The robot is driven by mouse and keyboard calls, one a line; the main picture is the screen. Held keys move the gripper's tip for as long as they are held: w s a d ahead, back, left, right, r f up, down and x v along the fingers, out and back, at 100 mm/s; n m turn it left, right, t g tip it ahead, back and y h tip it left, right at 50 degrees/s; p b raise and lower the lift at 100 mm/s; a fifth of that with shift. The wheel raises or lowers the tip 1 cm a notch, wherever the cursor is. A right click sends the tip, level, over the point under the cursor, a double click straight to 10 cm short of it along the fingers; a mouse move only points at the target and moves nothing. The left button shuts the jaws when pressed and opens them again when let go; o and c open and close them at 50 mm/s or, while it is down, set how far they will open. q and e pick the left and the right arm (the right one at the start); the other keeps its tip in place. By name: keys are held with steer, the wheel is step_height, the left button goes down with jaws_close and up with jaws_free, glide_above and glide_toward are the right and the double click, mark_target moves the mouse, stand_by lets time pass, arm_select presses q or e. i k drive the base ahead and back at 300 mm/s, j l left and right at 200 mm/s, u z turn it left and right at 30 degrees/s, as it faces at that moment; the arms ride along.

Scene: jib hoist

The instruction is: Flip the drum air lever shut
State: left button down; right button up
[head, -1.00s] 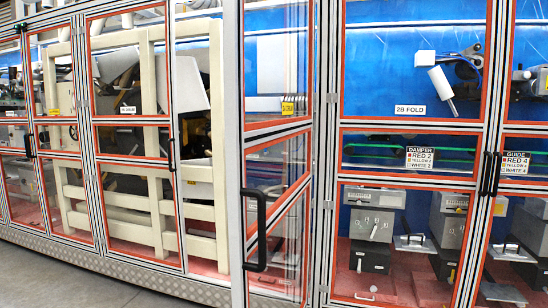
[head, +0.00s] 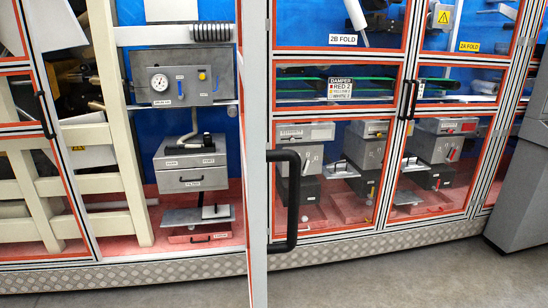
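A grey control box (head: 220,88) hangs inside the machine at left centre. A small white label (head: 162,103) sits below the gauge, too small to read surely. I cannot tell which part is the drum air lever or how it is set. The control box shows through an opening with no door panel in front of it. Neither of my grippers is in view.
An open door (head: 257,150), nearly edge-on with a black handle (head: 286,200), stands out just right of the control box. A cream frame (head: 128,170) stands to its left. A grey drawer unit (head: 190,172) is below it. Grey floor (head: 400,270) in front is clear.

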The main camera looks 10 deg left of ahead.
mark_target(180, 96)
steer(key=i+j+z, duration=0.25)
steer(key=j, duration=0.8)
steer(key=j+z, duration=0.3)
steer(key=j, duration=0.7)
steer(key=i+j+z, duration=0.1)
steer(key=j, duration=0.25)
steer(key=i+j+z, duration=0.1)
steer(key=i+j, duration=0.2)
steer(key=i+j+z, duration=0.1)
steer(key=j, duration=0.35)
steer(key=i+j+z, duration=0.1)
steer(key=i+j, duration=0.15)
steer(key=j, duration=0.15)
steer(key=i+j+z, duration=0.1)
steer(key=j, duration=0.3)
steer(key=i+j, duration=0.5)
steer(key=j, duration=0.15)
